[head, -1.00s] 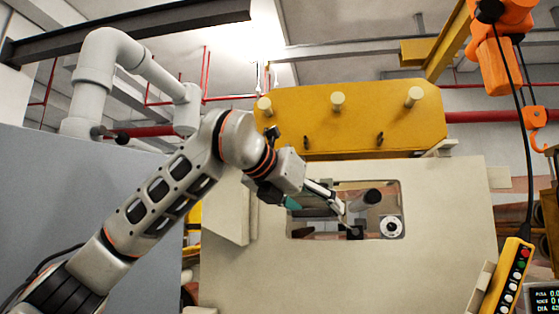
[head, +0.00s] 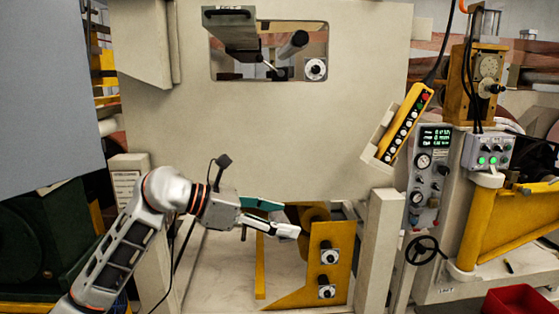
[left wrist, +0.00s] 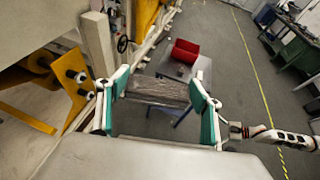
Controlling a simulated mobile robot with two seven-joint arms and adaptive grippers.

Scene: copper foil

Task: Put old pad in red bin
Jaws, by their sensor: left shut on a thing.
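My left gripper (head: 278,217) is low in front of the machine's lower opening in the head view. In the left wrist view, its two teal-lined fingers (left wrist: 158,84) are shut on a flat grey-brown pad (left wrist: 157,92) that spans the gap between them. I cannot make out the pad clearly in the head view. The red bin (head: 520,299) shows at the bottom right of the head view, cut off by the edge. It also shows in the left wrist view (left wrist: 184,50), beyond the pad and apart from it. My right gripper does not show clearly.
The machine's beige front has a window (head: 268,76) above. A yellow plate (head: 328,265) with knobs stands just right of my gripper. A beige post (head: 378,250) and a handwheel (head: 424,250) lie between it and the bin. Open grey floor (left wrist: 222,55) lies beyond.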

